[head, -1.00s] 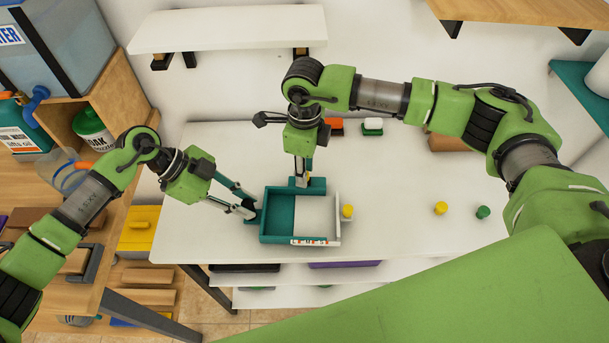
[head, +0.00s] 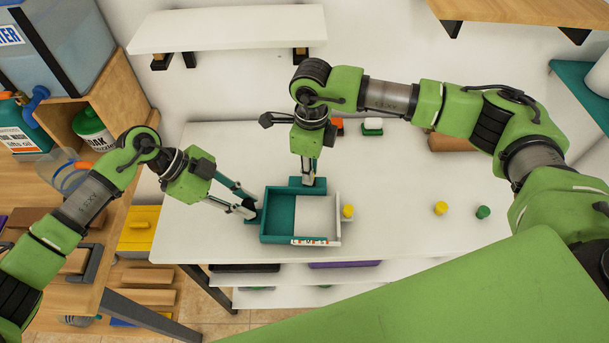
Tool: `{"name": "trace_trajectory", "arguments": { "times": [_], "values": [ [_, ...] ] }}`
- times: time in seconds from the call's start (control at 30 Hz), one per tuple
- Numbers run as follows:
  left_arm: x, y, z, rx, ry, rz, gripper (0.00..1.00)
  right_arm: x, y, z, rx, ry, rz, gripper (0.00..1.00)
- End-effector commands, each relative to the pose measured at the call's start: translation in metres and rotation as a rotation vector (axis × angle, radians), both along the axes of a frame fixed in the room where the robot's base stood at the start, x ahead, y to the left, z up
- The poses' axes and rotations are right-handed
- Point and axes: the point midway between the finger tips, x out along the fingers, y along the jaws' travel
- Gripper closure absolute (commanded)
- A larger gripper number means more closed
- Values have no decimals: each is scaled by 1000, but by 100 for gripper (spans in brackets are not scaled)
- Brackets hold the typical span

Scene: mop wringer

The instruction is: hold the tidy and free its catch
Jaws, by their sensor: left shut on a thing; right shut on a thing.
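The tidy (head: 290,240) is a shallow teal and white box on the white table. Its left compartment is teal and its right part is white, with small lettering on the front wall. My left gripper (head: 249,210) is shut on a teal tab at the tidy's left side. My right gripper (head: 308,181) comes down from above, shut on the teal piece (head: 294,186) at the tidy's back edge, which looks like the catch. The fingers partly hide that piece. A yellow knob (head: 347,211) sits at the tidy's right side.
On the white table (head: 390,220), a yellow knob (head: 441,208) and a green knob (head: 483,212) stand to the right. An orange block (head: 337,126) and a green-and-white block (head: 373,126) lie at the back. A white shelf (head: 235,30) hangs above.

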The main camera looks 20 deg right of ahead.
Motion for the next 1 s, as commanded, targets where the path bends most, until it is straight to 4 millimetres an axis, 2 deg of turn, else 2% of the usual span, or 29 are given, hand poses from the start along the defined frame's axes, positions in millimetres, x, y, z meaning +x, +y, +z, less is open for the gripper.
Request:
{"name": "trace_trajectory", "arguments": {
  "times": [1.0],
  "values": [
    [0, 2, -1, 5, 0, 1, 100, -3, -13, 0, -7, 0, -4, 100]
  ]
}}
